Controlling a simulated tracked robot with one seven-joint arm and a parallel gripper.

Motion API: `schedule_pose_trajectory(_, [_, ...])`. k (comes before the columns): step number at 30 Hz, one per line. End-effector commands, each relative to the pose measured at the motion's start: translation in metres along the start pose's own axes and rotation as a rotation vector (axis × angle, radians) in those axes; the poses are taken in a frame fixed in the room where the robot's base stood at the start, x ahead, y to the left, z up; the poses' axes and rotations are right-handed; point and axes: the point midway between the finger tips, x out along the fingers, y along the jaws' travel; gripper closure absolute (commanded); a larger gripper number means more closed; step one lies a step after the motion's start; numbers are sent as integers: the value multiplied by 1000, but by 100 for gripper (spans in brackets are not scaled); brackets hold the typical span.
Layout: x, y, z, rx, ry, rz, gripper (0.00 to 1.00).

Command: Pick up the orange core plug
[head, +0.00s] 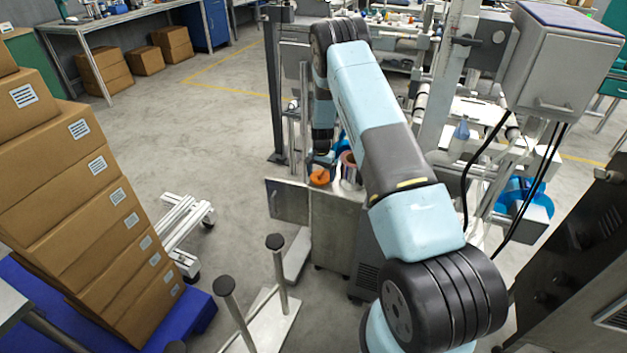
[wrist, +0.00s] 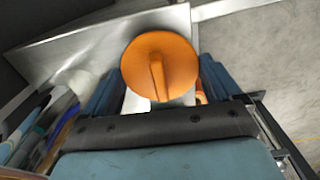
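The orange core plug (head: 320,178) is near the front edge of a metal-topped cabinet, just below the end of my arm. In the wrist view the plug (wrist: 172,62) is a round orange disc with a raised ridge across it. My gripper (wrist: 160,84) is open, with its blue fingers spread to the left and right of the disc. I cannot tell whether either finger touches the plug. In the head view my gripper is mostly hidden behind the arm's end.
A shiny cylinder (head: 350,172) stands just right of the plug. Several pen-like items (wrist: 30,128) lie at the left of the wrist view. Stacked cardboard boxes (head: 75,200) are at the left. Open floor (head: 215,125) lies left of the cabinet (head: 335,222).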

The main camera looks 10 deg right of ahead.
Motion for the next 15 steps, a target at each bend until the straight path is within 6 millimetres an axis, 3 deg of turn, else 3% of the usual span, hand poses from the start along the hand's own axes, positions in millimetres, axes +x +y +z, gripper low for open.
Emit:
schedule_pose_trajectory(8, [0, 0, 0, 0, 0, 0, 40])
schedule_pose_trajectory(15, [-2, 0, 0, 0, 1, 0, 40])
